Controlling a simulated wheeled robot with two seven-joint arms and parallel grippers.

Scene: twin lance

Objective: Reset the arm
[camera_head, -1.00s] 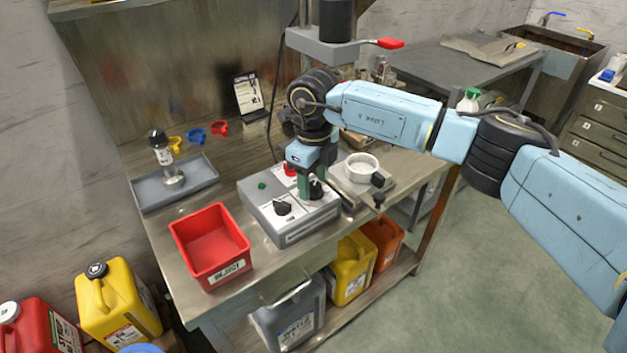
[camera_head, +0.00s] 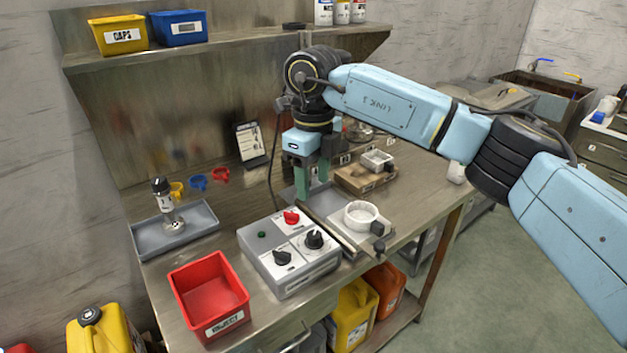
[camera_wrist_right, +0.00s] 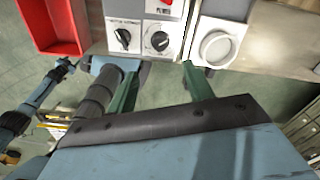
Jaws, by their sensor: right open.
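My right arm comes in from the right in the head view. Its gripper (camera_head: 313,180) hangs with green fingers pointing down, above the bench behind the control box. The fingers are apart and nothing is between them. In the right wrist view the two green fingers (camera_wrist_right: 160,85) are also spread and empty. The grey control box (camera_head: 287,263) has a red knob (camera_head: 291,217) and two black knobs. In the wrist view the control box (camera_wrist_right: 141,18) lies beyond the fingertips. My left gripper does not show in the head view.
A red bin (camera_head: 208,294) stands at the bench's front left. A grey tray (camera_head: 176,232) holds an upright bottle-like tool (camera_head: 166,208). A white round dish (camera_head: 361,214) sits right of the control box. A shelf (camera_head: 230,48) with yellow and blue bins runs above the bench.

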